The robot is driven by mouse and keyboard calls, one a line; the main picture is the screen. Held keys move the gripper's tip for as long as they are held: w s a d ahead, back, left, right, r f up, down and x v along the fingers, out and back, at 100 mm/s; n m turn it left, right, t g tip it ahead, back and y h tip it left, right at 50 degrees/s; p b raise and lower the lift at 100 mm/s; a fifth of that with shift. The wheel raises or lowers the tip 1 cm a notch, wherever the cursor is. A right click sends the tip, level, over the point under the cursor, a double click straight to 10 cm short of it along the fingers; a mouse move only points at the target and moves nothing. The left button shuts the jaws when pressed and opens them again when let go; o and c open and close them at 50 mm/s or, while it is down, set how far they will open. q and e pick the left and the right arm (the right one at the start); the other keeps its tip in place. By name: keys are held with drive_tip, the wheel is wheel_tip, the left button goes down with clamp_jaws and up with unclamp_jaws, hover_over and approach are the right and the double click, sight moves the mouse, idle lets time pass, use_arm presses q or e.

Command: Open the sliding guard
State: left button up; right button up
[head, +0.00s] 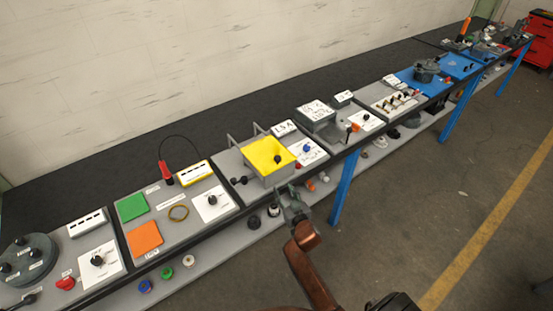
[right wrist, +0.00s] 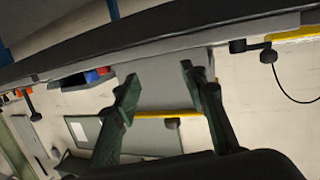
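I cannot pick out a part that is clearly the sliding guard. My left gripper is not in view.
Left on the bench are a green plate (head: 132,207), an orange plate (head: 145,238) and a white dial panel (head: 212,203). A lower shelf (head: 222,241) holds small loose parts. A blue leg (head: 344,190) stands right of my right gripper. The floor at right is clear.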

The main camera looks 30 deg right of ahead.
drive_tip(key=t, duration=0.2)
approach(279, 160)
drive_tip(key=a+x, duration=0.1)
drive_tip(key=x, duration=0.3)
drive_tip(key=shift+m+h, duration=0.3)
drive_tip(key=shift+h, duration=0.1)
drive_tip(key=x, duration=0.6)
drive_tip(key=shift+w+d, duration=0.5)
drive_tip(key=shift+w, duration=0.35)
drive_tip(key=shift+c, duration=0.6)
clamp_jaws()
